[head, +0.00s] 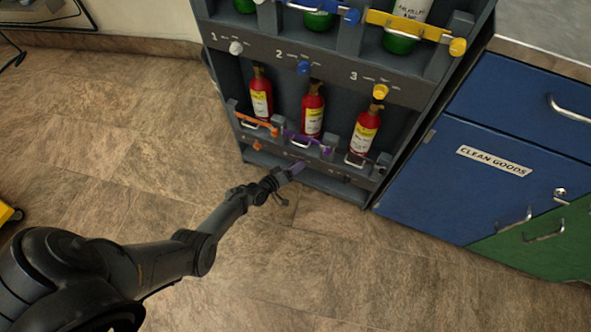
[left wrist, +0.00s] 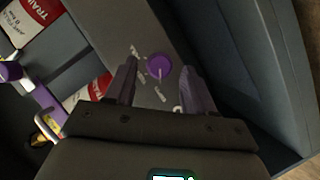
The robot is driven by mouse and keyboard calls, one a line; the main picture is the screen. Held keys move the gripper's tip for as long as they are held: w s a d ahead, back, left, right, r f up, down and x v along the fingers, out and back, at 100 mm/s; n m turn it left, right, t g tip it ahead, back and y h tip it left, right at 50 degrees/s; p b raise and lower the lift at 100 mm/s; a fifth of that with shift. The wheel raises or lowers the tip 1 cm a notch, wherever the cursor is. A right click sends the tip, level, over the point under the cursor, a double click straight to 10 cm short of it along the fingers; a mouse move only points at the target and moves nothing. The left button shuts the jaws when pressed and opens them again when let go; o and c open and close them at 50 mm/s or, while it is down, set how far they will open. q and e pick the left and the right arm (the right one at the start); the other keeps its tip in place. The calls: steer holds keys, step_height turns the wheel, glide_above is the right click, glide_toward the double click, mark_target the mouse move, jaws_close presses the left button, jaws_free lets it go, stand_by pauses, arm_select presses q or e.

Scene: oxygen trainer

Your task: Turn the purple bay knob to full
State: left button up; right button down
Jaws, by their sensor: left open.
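The purple knob (left wrist: 160,68) is round with a white pointer line and sits on the grey lower panel of the rack. In the left wrist view the line points down in the picture, and small white labels lie beside the knob. My left gripper (left wrist: 158,75) is open, with one finger on each side of the knob and a gap on both sides. In the head view my left gripper (head: 291,173) reaches the bottom panel below the middle red cylinder (head: 312,112), largely hiding the knob's spot. My right gripper is not in view.
The rack (head: 335,63) holds red cylinders below and green ones above, with orange, purple and yellow retaining bars. An orange knob (head: 257,145) is left on the lower panel. A blue cabinet (head: 440,180) stands at the right. Open floor lies in front.

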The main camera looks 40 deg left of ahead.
arm_select(q)
steer(key=shift+w+d+f, duration=0.15)
steer(key=shift+w, duration=0.2)
jaws_close()
